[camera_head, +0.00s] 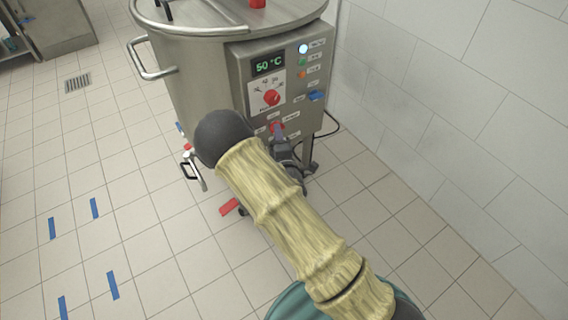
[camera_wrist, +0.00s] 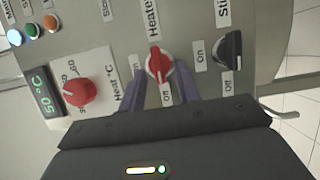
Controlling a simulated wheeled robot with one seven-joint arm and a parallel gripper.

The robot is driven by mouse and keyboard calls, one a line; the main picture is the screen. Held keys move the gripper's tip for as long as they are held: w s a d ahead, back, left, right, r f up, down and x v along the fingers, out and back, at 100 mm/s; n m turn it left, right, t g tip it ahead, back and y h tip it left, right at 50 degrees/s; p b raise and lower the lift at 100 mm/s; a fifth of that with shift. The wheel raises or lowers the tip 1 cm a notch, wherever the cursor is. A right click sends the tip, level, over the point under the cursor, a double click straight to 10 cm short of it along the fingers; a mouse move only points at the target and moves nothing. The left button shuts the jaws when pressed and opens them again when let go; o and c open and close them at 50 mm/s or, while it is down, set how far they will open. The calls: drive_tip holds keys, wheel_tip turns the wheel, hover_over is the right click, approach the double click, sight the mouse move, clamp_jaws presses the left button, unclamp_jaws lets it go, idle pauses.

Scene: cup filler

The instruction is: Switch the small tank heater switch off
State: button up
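The red heater switch (camera_wrist: 158,65) sits on the grey control panel (camera_wrist: 112,22), with a "Heater" label above it and an "Off" label below it in the wrist view. Its handle lies roughly upright in that view; I cannot tell for sure which label it points to. My gripper (camera_wrist: 159,84) is open, one finger on each side of the switch, with small gaps showing. The left finger partly covers the area beside the switch, and no "On" label shows clearly there. In the head view the switch (camera_head: 276,126) is partly hidden by my gripper (camera_head: 280,136).
A red heat dial (camera_wrist: 80,92) and a 50 °C display (camera_wrist: 44,103) are left of the switch in the wrist view; a black stirrer switch (camera_wrist: 231,50) is right. The steel tank (camera_head: 195,75) stands near a tiled wall (camera_head: 430,90).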

drive_tip(key=p+v, duration=0.4)
drive_tip(key=v, duration=1.2)
drive_tip(key=shift+a, duration=0.1)
drive_tip(key=w+d+m+g+h, duration=0.45)
drive_tip(key=d+m+g, duration=0.3)
drive_tip(key=m, duration=0.55)
drive_tip(key=s+d+r+m+g, duration=0.4)
drive_tip(key=s+r, duration=0.3)
drive_tip(key=s+d+r+m+g, duration=0.3)
drive_tip(key=s+d+r, duration=0.1)
drive_tip(key=s+r, duration=0.3)
wheel_tip(320, 180, up, 28)
drive_tip(key=p, duration=2.8)
drive_tip(key=shift+a+r+y+p, duration=0.15)
drive_tip(key=shift+a+y+p, duration=0.05)
drive_tip(key=shift+y+p, duration=0.15)
